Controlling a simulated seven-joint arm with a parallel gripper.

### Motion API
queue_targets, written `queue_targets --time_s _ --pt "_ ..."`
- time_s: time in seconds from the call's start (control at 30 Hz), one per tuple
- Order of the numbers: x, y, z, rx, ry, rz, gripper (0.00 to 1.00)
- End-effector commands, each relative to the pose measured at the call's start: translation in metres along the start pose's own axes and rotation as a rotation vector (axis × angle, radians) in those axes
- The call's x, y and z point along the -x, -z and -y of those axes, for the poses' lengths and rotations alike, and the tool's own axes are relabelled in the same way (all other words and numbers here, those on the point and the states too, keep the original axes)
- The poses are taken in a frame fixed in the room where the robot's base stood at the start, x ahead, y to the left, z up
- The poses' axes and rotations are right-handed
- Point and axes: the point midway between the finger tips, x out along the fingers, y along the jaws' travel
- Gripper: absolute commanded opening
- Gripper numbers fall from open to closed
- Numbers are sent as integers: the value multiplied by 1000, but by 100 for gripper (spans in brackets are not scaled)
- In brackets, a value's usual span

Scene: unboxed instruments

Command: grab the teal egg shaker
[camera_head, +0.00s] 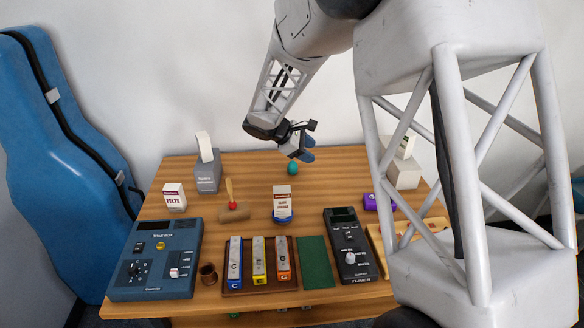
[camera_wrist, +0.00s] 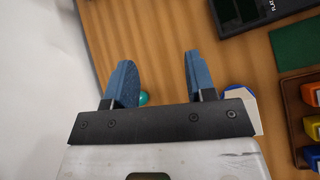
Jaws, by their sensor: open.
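The teal egg shaker (camera_head: 292,168) sits on the wooden table toward its back edge, below my gripper in the head view. My gripper (camera_head: 304,155) is above the table, close over the egg in the picture, with blue fingers. In the wrist view my gripper (camera_wrist: 158,75) has its fingers wide apart, with only bare table showing between them besides the egg's edge.
Chime bars (camera_head: 258,262) and two devices (camera_head: 155,260) (camera_head: 350,245) fill the front.

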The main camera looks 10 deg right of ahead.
Motion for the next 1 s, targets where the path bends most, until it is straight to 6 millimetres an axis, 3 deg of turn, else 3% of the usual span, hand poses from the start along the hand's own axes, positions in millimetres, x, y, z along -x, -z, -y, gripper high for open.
queue_targets --time_s 0.3,0.7,0.83,1.0 --pt "-19 80 -36 194 -95 101 50" --pt "-42 184 -65 421 -214 228 50" --pt "-48 210 -69 474 -243 259 50" --pt "-51 226 -73 510 -264 282 50"
